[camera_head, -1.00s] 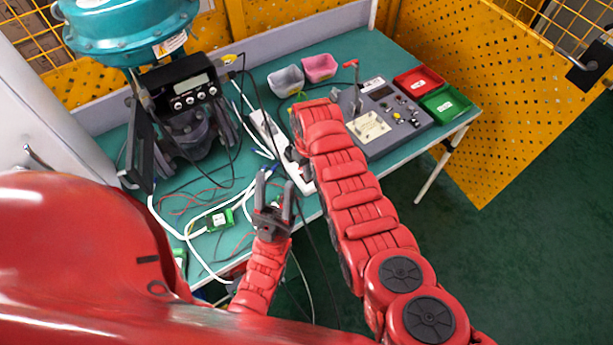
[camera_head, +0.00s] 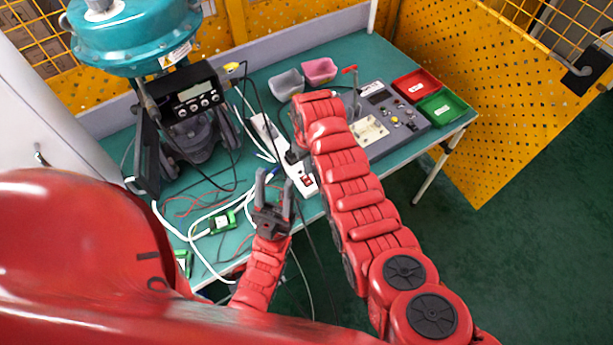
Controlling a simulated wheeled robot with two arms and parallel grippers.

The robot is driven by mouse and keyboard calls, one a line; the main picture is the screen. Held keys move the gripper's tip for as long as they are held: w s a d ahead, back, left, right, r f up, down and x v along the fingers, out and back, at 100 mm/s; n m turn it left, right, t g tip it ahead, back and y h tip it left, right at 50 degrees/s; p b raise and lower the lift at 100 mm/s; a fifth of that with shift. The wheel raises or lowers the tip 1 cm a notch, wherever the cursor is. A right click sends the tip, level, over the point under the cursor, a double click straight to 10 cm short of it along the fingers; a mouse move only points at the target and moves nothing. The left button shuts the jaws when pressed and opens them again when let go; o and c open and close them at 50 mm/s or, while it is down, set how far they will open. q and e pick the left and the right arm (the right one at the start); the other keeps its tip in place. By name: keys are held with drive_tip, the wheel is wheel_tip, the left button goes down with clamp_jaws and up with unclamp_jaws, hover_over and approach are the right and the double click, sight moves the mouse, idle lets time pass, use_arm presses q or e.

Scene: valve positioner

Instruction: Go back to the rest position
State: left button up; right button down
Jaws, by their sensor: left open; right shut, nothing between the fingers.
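My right arm reaches up from the lower right.
The valve positioner (camera_head: 190,100) stands on the green bench (camera_head: 355,55) at left. A grey bin (camera_head: 286,84), a pink bin (camera_head: 320,71), a control panel (camera_head: 395,125), a red tray (camera_head: 418,85) and a green tray (camera_head: 443,107) are farther right. Loose cables lie near the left gripper.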

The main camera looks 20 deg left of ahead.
drive_tip(key=shift+r, duration=0.85)
